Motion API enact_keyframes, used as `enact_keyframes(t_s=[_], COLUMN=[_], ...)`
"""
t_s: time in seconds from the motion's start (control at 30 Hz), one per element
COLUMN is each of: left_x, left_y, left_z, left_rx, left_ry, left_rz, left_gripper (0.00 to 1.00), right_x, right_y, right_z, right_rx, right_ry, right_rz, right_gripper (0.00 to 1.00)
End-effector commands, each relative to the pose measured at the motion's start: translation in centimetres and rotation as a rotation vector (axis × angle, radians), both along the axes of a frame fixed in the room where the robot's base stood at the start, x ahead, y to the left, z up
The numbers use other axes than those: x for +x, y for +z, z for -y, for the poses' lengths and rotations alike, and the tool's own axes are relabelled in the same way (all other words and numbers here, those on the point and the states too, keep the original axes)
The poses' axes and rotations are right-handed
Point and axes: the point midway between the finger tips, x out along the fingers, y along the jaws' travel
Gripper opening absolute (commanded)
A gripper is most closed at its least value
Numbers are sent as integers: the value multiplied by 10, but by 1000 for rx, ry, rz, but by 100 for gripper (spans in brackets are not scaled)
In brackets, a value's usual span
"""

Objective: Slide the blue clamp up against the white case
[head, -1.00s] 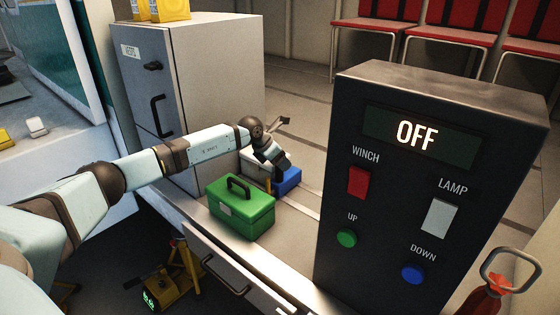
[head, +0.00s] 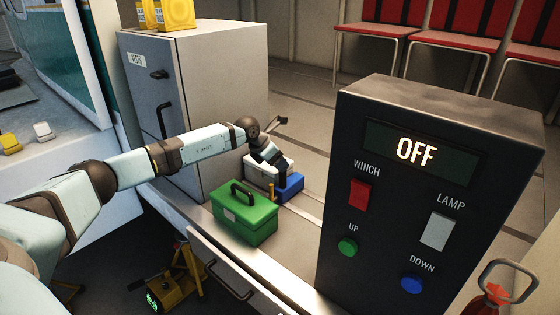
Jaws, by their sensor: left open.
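A blue block-shaped thing (head: 292,188), which looks like the blue clamp, lies on the bench just right of the white case. Its left part is hidden by my gripper. The white case (head: 257,177) stands behind the green toolbox, partly covered by my arm and gripper. I cannot tell whether the blue thing touches it. My left gripper (head: 280,183) points down at the blue thing's left side, between it and the white case. It is open, though its fingers are small and dark here. My right gripper is out of view.
A green toolbox (head: 245,215) with a black handle stands close in front of the white case. A grey cabinet (head: 210,110) rises behind and left. The dark control box (head: 420,240) reading OFF stands to the right. Bare bench top (head: 305,225) shows between it and the toolbox.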

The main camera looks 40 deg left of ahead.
Motion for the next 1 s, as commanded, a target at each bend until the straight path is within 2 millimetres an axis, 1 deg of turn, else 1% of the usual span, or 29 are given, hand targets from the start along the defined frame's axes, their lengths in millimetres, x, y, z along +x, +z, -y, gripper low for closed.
enact_keyframes(t_s=[0.03,0.1,0.53,0.7,1.0], left_x=[-3,-5,-24,-27,-28], left_y=[5,10,37,42,42], left_z=[-1,-2,-11,-12,-12], left_rx=[0,0,0,0,-1], left_ry=[0,0,0,-1,-1], left_rz=[-1,-1,-1,-1,0], left_gripper=[64,64,64,64,64], right_x=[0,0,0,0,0], right_y=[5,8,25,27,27], right_z=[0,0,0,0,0], right_rx=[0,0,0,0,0], right_ry=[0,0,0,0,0], right_rz=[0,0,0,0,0], right_gripper=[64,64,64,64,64])
